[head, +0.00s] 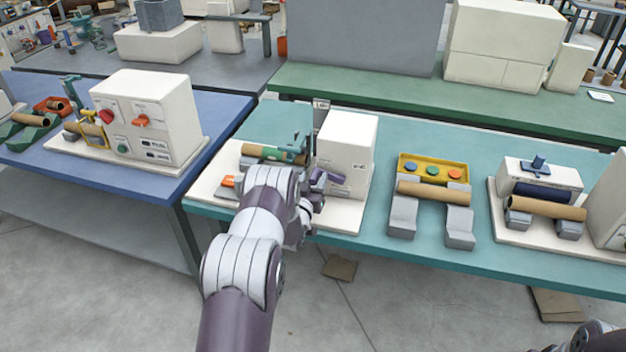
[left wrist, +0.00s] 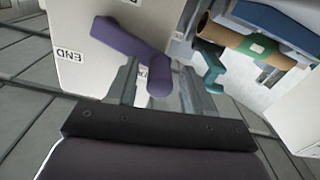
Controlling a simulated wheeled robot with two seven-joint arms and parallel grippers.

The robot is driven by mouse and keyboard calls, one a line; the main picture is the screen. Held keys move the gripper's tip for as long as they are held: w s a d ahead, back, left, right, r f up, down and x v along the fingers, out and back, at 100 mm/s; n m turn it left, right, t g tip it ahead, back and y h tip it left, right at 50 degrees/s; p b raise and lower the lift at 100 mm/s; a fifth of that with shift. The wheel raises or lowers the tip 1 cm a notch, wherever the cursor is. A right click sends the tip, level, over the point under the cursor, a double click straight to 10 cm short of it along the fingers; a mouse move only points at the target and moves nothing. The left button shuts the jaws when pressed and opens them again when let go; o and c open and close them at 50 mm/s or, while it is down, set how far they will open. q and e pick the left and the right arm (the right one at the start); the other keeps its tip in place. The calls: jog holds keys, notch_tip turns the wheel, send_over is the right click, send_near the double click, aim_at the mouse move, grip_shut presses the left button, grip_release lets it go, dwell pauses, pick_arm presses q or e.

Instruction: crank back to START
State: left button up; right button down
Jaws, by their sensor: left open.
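The white winder box (head: 345,150) stands on a pale base on the teal table. Its purple crank (head: 324,178) shows on the front face. In the left wrist view the purple crank (left wrist: 125,40) slants down to a rounded handle end. An END label (left wrist: 72,55) is upside down on the white face, to the left of the crank. I see no readable START label. My left gripper (left wrist: 158,84) is open, its two fingers on either side of the handle end; whether they touch it, I cannot tell.
A cardboard tube with a green band (left wrist: 258,45) lies beside the box, near a teal bracket (left wrist: 213,70). Right on the table are a yellow button panel (head: 432,168), a tube on grey blocks (head: 403,215) and another white machine (head: 540,175). A blue table (head: 205,105) stands left.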

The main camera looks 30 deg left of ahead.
pick_arm(q)
grip_shut()
jog(key=shift+d+m+b, duration=0.1)
jog(key=shift+m+b, duration=0.2)
jog(key=shift+b, duration=0.25)
jog(key=shift+r, duration=0.25)
grip_release()
jog(key=b+v, duration=0.1)
jog(key=v, duration=1.1)
jog(key=shift+s, duration=0.4)
